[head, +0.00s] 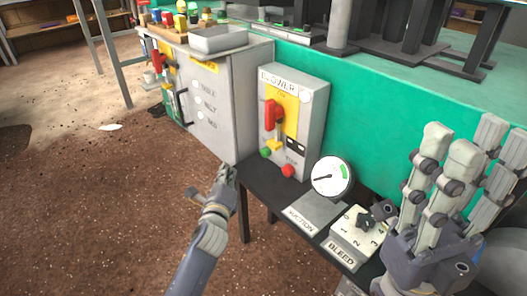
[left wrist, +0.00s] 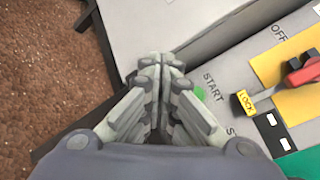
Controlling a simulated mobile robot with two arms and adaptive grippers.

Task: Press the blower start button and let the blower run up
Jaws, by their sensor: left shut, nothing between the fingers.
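The grey blower box (head: 312,117) stands on a dark bench, with a red handle (head: 272,114) on a yellow plate. The green start button (head: 266,152) is low on its front, left of the red button (head: 289,171). My left gripper (head: 230,172) is shut and empty, left of and below the green button. My right gripper (head: 474,145) is open and empty at the right, fingers up.
A round gauge (head: 332,177) has its needle pointing left, away from its green zone. A bleed selector (head: 358,229) sits in front of it. A yellow LOCK tag (left wrist: 245,103) hangs by the handle. A grey cabinet (head: 213,103) stands left; open floor lies beyond.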

